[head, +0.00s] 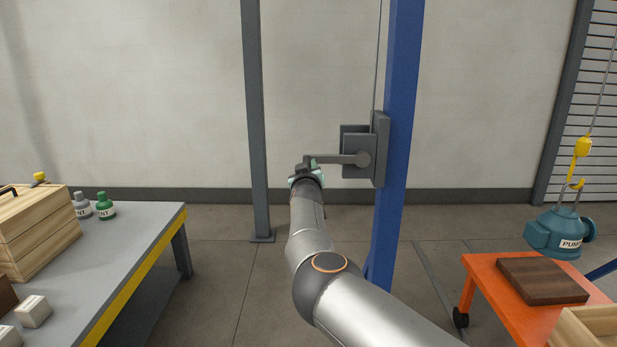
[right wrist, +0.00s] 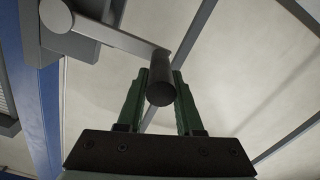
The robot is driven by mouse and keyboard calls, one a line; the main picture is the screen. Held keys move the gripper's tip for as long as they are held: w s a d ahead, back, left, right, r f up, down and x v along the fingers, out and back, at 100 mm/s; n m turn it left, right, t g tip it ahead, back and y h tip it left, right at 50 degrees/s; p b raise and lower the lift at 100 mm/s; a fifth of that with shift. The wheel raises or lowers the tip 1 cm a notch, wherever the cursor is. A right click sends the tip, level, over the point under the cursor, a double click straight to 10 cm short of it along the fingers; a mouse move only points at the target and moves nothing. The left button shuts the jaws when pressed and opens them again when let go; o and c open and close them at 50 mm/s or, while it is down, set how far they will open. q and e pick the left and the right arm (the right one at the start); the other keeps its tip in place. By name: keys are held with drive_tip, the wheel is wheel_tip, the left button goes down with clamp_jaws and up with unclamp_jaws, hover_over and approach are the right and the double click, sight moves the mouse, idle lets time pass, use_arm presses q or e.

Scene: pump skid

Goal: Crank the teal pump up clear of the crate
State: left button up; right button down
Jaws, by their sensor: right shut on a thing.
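The teal pump (head: 556,232) hangs at the right of the head view from a yellow hook (head: 578,184) on a cable. A light wooden crate (head: 590,325) is partly cut off at the lower right; the pump appears higher in the picture and apart from it. The grey winch (head: 358,150) sits on the blue post, and its crank arm (head: 335,159) points left. My right gripper (head: 306,176) is at the crank's outer end. In the right wrist view its green fingers (right wrist: 160,95) are shut on the dark crank handle (right wrist: 161,85). My left gripper is out of view.
An orange cart (head: 485,290) with a dark wooden block (head: 541,280) stands at the right. A grey table (head: 125,235) with bottles, a wooden box (head: 35,230) and small blocks is at the left. A grey post (head: 254,120) stands left of the winch.

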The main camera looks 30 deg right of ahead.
drive_tip(key=shift+d+r, duration=0.1)
drive_tip(key=shift+r, duration=1.1)
drive_tip(key=shift+s+d+r, duration=0.1)
drive_tip(key=shift+d, duration=0.1)
drive_tip(key=c, duration=0.9)
unclamp_jaws()
drive_tip(key=o, duration=0.3)
drive_tip(key=shift+f, duration=0.2)
drive_tip(key=shift+a+f, duration=0.1)
drive_tip(key=shift+f, duration=0.05)
